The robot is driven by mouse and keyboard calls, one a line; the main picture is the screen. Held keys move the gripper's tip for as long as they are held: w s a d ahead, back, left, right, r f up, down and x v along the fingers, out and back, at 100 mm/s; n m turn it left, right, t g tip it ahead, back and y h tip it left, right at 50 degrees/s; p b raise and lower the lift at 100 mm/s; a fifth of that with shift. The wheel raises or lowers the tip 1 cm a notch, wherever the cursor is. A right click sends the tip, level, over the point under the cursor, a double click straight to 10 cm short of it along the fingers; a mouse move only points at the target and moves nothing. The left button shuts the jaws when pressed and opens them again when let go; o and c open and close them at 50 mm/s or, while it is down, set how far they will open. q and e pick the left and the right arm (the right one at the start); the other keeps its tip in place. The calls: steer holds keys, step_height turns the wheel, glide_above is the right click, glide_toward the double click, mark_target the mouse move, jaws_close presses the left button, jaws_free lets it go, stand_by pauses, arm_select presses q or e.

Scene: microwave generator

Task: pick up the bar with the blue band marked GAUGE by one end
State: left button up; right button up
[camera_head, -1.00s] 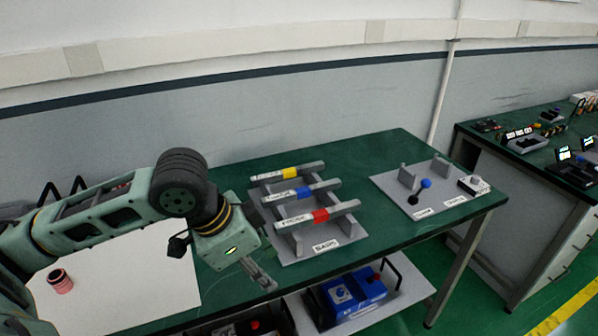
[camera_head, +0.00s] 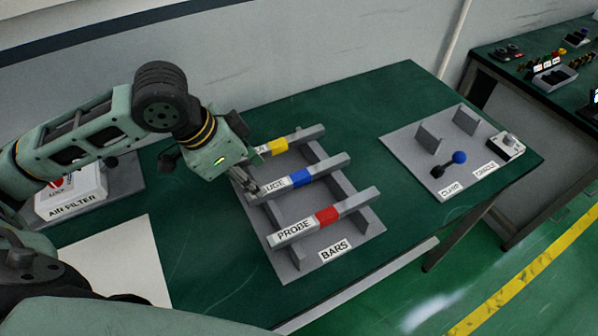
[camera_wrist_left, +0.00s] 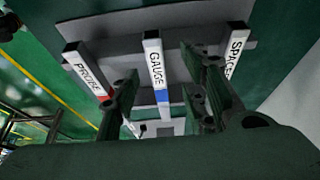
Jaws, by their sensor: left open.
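The GAUGE bar (camera_head: 325,166) is grey with a blue band and a white label. It lies across the bar rack (camera_head: 365,225), between the bar with the yellow band (camera_head: 305,134) and the red-banded PROBE bar (camera_head: 355,201). My left gripper (camera_head: 251,184) is open at the left end of the GAUGE bar and covers that end and part of its label. In the left wrist view the GAUGE bar (camera_wrist_left: 154,68) runs between the two fingers of the left gripper (camera_wrist_left: 163,92), with a gap on each side. My right gripper is not in view.
The PROBE bar (camera_wrist_left: 82,70) and the SPACER bar (camera_wrist_left: 235,45) flank the fingers in the left wrist view. A clamp plate (camera_head: 400,145) with a blue-knobbed lever stands to the right. An AIR FILTER box (camera_head: 75,195) stands at the left. Green table is bare between rack and plate.

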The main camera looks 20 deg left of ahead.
arm_select(q)
steer(key=x, duration=0.4)
steer(key=shift+s+d+f+p, duration=0.2)
steer(key=shift+d+f+p, duration=0.05)
steer(key=shift+f+p, duration=0.1)
steer(key=shift+w+f, duration=0.1)
steer(key=shift+f, duration=0.15)
steer(key=shift+d, duration=0.1)
steer(key=c, duration=0.8)
steer(key=shift+c, duration=1.1)
jaws_close()
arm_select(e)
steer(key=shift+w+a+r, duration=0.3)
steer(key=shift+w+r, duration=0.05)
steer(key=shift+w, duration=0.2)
